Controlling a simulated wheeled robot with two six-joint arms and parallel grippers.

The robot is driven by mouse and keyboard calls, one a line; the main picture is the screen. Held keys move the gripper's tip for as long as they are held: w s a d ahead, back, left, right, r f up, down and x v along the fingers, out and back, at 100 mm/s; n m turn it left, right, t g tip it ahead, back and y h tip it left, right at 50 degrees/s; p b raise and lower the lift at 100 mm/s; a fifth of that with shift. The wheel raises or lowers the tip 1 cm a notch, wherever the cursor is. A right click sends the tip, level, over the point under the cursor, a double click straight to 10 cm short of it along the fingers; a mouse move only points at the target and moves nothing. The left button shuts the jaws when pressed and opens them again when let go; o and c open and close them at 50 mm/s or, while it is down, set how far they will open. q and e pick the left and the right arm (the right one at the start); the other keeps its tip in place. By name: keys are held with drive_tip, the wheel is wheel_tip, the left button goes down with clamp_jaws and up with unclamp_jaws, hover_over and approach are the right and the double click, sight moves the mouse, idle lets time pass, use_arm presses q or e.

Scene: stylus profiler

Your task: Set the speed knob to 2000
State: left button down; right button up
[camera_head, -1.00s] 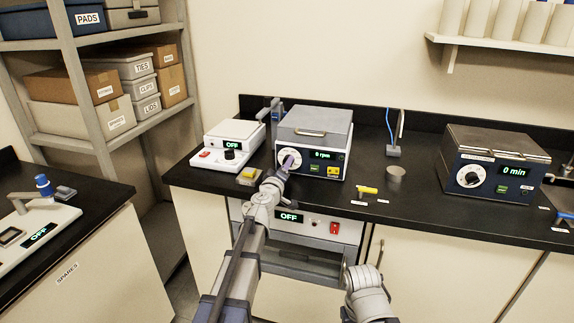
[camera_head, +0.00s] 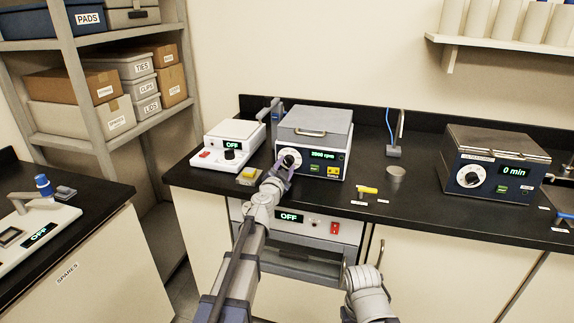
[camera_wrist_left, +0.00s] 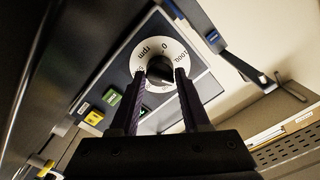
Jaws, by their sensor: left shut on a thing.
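The centrifuge-like unit (camera_head: 318,139) with a grey lid stands on the black bench in the head view. Its speed knob (camera_head: 290,160) is dark on a white dial, and the green display (camera_head: 323,155) shows a four-digit rpm value too small to read surely. My left gripper (camera_head: 284,166) is shut on the knob. In the left wrist view, the fingers (camera_wrist_left: 161,75) flank the black knob (camera_wrist_left: 159,66) on the white dial (camera_wrist_left: 146,53), marked rpm, 0 and 1000; the fingers hide part of its scale. My right arm shows at bottom centre; its fingers are unclear.
A white box (camera_head: 228,143) reading OFF stands left of the unit. A yellow-topped object (camera_head: 367,190) and a grey cylinder (camera_head: 396,173) lie to its right. A dark box (camera_head: 492,165) reading 0 min stands farther right. Bench room remains between them.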

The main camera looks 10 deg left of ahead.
use_arm(q)
drive_tip(key=shift+c, duration=1.9)
unclamp_jaws()
drive_tip(key=shift+s+a, duration=0.1)
drive_tip(key=shift+s, duration=3.9)
drive_tip(key=shift+s, duration=0.1)
drive_tip(key=s, duration=0.7)
drive_tip(key=shift+s+a, duration=0.15)
drive_tip(key=shift+s, duration=0.15)
